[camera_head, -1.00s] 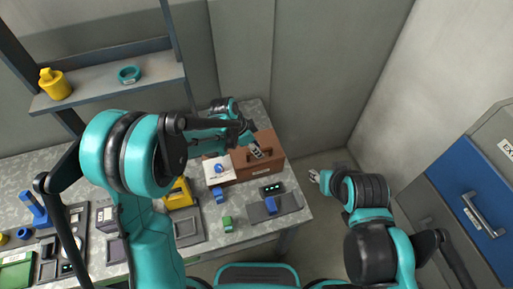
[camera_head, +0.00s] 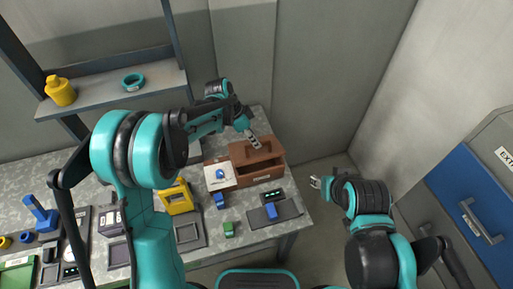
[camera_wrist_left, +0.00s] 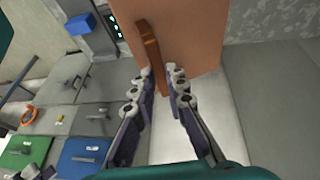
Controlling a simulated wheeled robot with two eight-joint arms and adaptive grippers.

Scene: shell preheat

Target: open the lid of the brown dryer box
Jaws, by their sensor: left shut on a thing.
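The brown dryer box (camera_head: 268,175) stands at the right back end of the table. Its brown lid (camera_head: 240,151) is tilted up, with a dark gap showing at the right. In the left wrist view the lid (camera_wrist_left: 190,35) is a broad brown panel with an arched handle (camera_wrist_left: 148,42). My left gripper (camera_head: 253,139) is at the lid's upper side in the head view. Its fingers (camera_wrist_left: 162,78) are shut on the handle, whose lower end lies between the tips. My right gripper (camera_head: 314,182) hangs right of the table, away from the box; its jaws are too small to read.
A blue drawer cabinet (camera_head: 467,195) stands right.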

